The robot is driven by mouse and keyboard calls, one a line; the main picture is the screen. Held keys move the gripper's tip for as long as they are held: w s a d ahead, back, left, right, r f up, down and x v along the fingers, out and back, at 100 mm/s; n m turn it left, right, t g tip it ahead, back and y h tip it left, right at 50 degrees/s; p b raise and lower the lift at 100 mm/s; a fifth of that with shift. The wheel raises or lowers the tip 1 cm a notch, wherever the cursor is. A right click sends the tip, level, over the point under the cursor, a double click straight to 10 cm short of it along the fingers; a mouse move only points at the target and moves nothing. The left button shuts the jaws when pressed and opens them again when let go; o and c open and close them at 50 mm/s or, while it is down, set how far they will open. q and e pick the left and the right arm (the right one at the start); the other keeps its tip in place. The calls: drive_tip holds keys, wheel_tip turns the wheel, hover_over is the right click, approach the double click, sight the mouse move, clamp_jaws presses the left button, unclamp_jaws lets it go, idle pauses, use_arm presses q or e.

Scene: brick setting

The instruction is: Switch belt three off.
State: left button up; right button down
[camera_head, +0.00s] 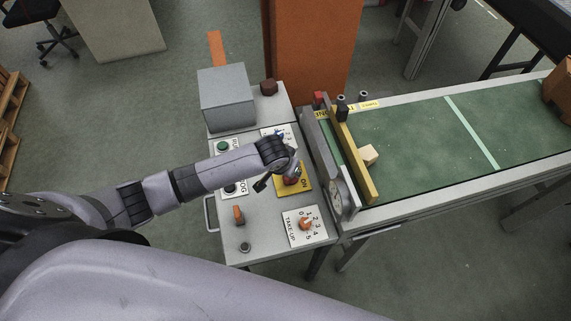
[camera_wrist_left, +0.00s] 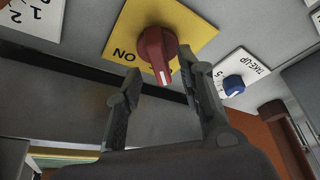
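A red rotary knob (camera_wrist_left: 157,48) with a white pointer mark stands on a yellow plate (camera_wrist_left: 198,30) marked ON. In the left wrist view its marked end points down the picture, between my fingertips. In the head view the knob (camera_head: 292,179) and the yellow plate (camera_head: 284,192) sit on the grey control panel (camera_head: 265,215), partly behind my gripper. My left gripper (camera_wrist_left: 159,78) is open, with one finger on each side of the knob's marked end. I cannot tell whether a finger touches it. It also shows in the head view (camera_head: 277,182). My right gripper is out of view.
An orange take-up knob (camera_head: 305,223), a blue dial (camera_head: 280,133), a green button (camera_head: 222,147) and an orange switch (camera_head: 238,214) share the panel. A grey box (camera_head: 226,97) stands at its back. The green conveyor belt (camera_head: 430,140) lies to the right, carrying a pale block (camera_head: 369,154).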

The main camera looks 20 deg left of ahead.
use_arm(q)
drive_tip(key=v, duration=1)
drive_tip(key=shift+r, duration=0.15)
